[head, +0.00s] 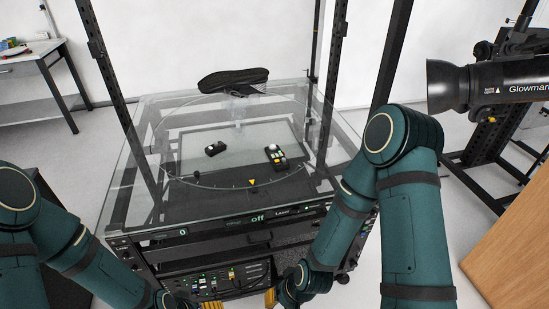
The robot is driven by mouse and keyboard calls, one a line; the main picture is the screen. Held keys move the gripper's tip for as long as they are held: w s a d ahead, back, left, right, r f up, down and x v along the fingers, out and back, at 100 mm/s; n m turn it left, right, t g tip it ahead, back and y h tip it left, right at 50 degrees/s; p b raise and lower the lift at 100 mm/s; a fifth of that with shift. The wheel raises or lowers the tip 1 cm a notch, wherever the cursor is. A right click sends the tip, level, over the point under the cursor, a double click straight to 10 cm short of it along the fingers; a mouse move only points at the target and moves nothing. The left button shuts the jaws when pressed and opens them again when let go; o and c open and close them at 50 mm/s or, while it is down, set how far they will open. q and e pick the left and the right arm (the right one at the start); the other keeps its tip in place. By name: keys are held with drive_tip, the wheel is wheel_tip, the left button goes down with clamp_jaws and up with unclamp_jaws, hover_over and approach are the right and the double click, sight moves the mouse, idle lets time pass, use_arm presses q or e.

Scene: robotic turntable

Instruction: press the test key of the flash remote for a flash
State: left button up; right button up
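Two small dark handheld devices lie on the glass-topped turntable table (130,180). The right one, a keypad remote (276,156), has white, yellow and green keys. The left one, a small black device (215,148), has a pale button. I cannot read which is the flash remote or which key is the test key. My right gripper (270,298) is low at the bottom edge, in front of and below the tabletop, away from both devices. Only a yellow part of it shows clearly. My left gripper (212,305) is almost wholly cut off by the bottom edge.
The front panel display (257,219) reads "off", above a control box (225,282) with cables. A studio light (490,85) stands at right, above a wooden surface (515,235).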

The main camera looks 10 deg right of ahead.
use_arm(q)
clamp_jaws()
idle(1.0)
